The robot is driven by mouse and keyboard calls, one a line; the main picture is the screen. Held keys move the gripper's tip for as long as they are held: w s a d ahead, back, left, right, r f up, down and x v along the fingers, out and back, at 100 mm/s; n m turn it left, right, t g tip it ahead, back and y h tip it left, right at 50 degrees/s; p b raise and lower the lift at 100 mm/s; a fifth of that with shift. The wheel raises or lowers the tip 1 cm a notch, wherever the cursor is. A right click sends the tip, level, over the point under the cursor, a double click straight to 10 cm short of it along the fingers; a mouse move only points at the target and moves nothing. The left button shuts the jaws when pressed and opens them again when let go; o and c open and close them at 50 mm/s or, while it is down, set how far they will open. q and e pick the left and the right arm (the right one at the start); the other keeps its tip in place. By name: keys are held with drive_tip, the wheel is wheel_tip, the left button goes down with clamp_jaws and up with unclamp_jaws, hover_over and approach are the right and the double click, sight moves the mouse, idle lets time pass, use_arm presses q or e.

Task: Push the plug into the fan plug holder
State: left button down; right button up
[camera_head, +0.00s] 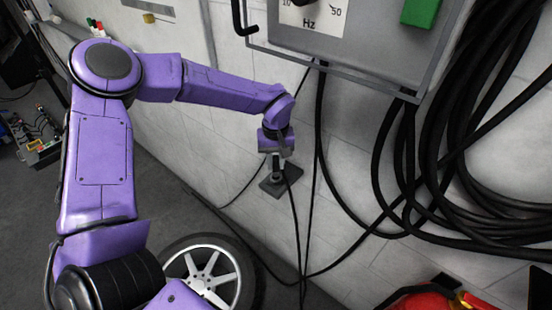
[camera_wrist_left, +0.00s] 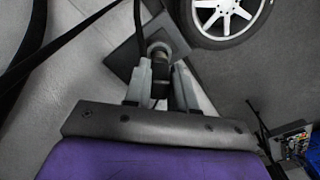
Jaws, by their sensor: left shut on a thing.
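My left gripper (camera_head: 277,162) is at the wall, right in front of a dark square plate (camera_head: 270,186), which looks like the fan plug holder. In the left wrist view the gripper's two grey fingers (camera_wrist_left: 162,78) are shut on a dark plug (camera_wrist_left: 160,62). The plug's far end is at a round fitting on the holder plate (camera_wrist_left: 122,55). The fingers hide part of the plug, and I cannot tell how deep it sits. A black cable runs close by the plug. My right gripper is not in view.
A grey control box (camera_head: 370,40) with a green button hangs above right. Thick black cables (camera_head: 450,130) hang on the right wall, and thinner ones run down beside my gripper. A wheel (camera_head: 205,270) stands below. Something red (camera_head: 430,298) is at the lower right.

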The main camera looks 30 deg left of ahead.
use_arm(q)
drive_tip(key=shift+f, duration=0.2)
idle(0.4)
drive_tip(key=shift+f, duration=0.5)
idle(0.3)
drive_tip(key=shift+f+b, duration=0.3)
drive_tip(key=shift+f, duration=0.4)
drive_tip(key=c, duration=0.8)
unclamp_jaws()
drive_tip(key=shift+c, duration=0.2)
wheel_tip(320, 180, up, 11)
drive_tip(key=shift+f+b, duration=0.15)
drive_tip(key=shift+b, duration=0.45)
